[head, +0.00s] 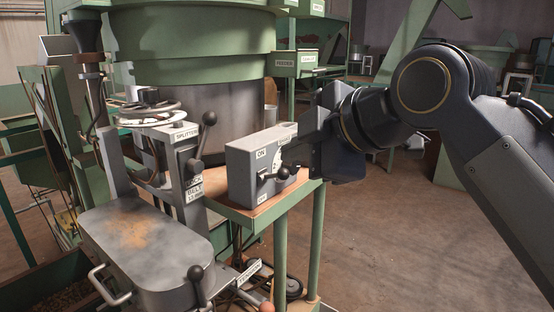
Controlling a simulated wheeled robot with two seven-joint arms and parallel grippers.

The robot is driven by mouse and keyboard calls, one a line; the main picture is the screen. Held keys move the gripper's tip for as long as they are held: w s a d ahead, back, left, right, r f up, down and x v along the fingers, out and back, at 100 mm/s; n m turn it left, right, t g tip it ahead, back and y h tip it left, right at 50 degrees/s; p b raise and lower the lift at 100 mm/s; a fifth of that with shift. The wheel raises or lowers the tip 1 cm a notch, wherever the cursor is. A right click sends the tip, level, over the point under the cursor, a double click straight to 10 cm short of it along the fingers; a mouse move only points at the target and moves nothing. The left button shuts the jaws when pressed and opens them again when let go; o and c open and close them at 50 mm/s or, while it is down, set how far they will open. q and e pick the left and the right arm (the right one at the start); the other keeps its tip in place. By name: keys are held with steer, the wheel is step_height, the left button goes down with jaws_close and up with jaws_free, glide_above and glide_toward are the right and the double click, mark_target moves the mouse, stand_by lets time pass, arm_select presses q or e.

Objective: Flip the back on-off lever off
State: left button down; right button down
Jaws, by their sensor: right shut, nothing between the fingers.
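A grey switch box (240,172) stands on a green-framed stand, with an ON label near its top and a small label, too small to read surely, near its bottom. Its lever (283,173) ends in a black ball knob and sticks out from the front face, about mid-height between the two labels. My right gripper (290,148) comes in from the right, shut and empty. Its fingertips are at the box's upper right, close above the knob; I cannot tell whether they touch it. The gripper hides part of the box's right side. My left gripper is not in view.
A splitter lever with a black knob (209,118) rises left of the box. Another black-knobbed lever (196,273) stands by the grey hopper lid (150,240) in front. A big green and steel bowl (190,40) stands behind. Open floor (400,250) lies to the right.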

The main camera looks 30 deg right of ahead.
mark_target(274, 176)
steer(key=shift+w, duration=0.1)
steer(key=w+d+f+p, duration=0.2)
steer(key=w+f, duration=0.5)
steer(key=w, duration=0.1)
steer(key=shift+w, duration=0.4)
steer(key=shift+f, duration=0.1)
